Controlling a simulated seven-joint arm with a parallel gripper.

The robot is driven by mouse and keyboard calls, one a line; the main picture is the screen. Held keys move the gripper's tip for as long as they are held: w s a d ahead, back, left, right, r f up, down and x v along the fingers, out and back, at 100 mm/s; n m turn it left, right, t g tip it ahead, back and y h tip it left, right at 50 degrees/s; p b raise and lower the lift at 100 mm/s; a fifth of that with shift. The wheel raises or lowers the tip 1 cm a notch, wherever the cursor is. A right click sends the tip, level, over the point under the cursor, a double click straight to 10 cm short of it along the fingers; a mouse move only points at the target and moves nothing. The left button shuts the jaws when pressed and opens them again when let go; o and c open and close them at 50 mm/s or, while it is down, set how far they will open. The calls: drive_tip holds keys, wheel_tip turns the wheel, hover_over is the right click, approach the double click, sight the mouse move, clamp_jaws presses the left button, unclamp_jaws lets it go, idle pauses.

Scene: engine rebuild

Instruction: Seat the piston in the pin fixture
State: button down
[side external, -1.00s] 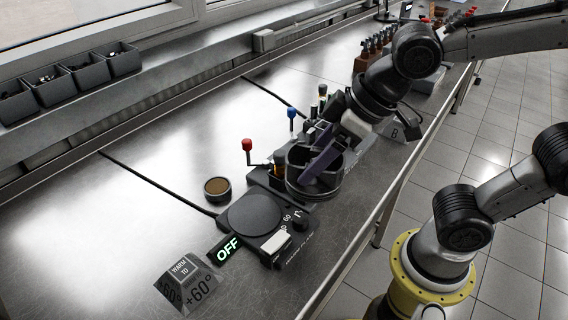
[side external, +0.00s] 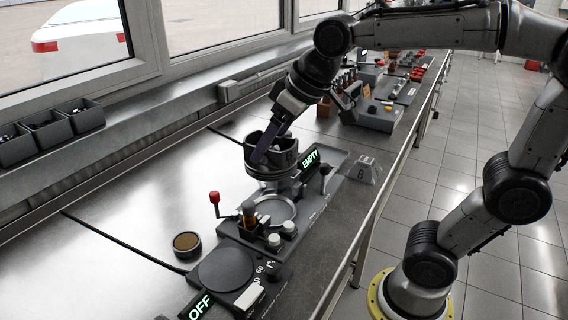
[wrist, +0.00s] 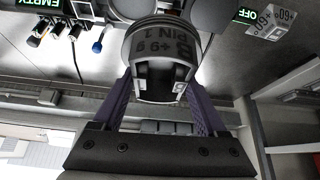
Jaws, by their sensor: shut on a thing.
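The dark grey cylindrical piston (side external: 287,160) is held in the air above the pin fixture (side external: 312,192), clear of its surface. In the wrist view the piston (wrist: 160,45) shows white and dark lettering, including "PIN", and an open notch facing the camera. My gripper (side external: 270,150) is shut on the piston, with its purple fingers (wrist: 160,75) on either side of it. The fixture has a pale round ring seat (side external: 272,211), partly below the piston, and a lit green sign reading "EMPTY" (side external: 311,158).
A round hot plate (side external: 226,268) with an "OFF" sign (side external: 200,306) stands in front. A brown round tin (side external: 187,243) lies left.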

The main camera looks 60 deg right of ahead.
drive_tip(key=w+d+m+h, duration=0.1)
drive_tip(key=w+d+m, duration=0.1)
drive_tip(key=w+d, duration=0.4)
drive_tip(key=shift+s+d+f, duration=0.15)
drive_tip(key=shift+s+f, duration=0.1)
drive_tip(key=shift+f, duration=2.55)
drive_tip(key=shift+s+d+f, duration=0.15)
drive_tip(key=shift+s+f, duration=0.05)
drive_tip(key=shift+f, duration=2.55)
drive_tip(key=shift+s+d+f, duration=0.15)
drive_tip(key=shift+s+f, duration=0.1)
drive_tip(key=shift+f, duration=2.55)
drive_tip(key=shift+f, duration=1)
drive_tip(key=shift+c, duration=0.2)
unclamp_jaws()
drive_tip(key=shift+o, duration=0.2)
drive_tip(key=shift+s+f, duration=0.1)
drive_tip(key=shift+r, duration=0.2)
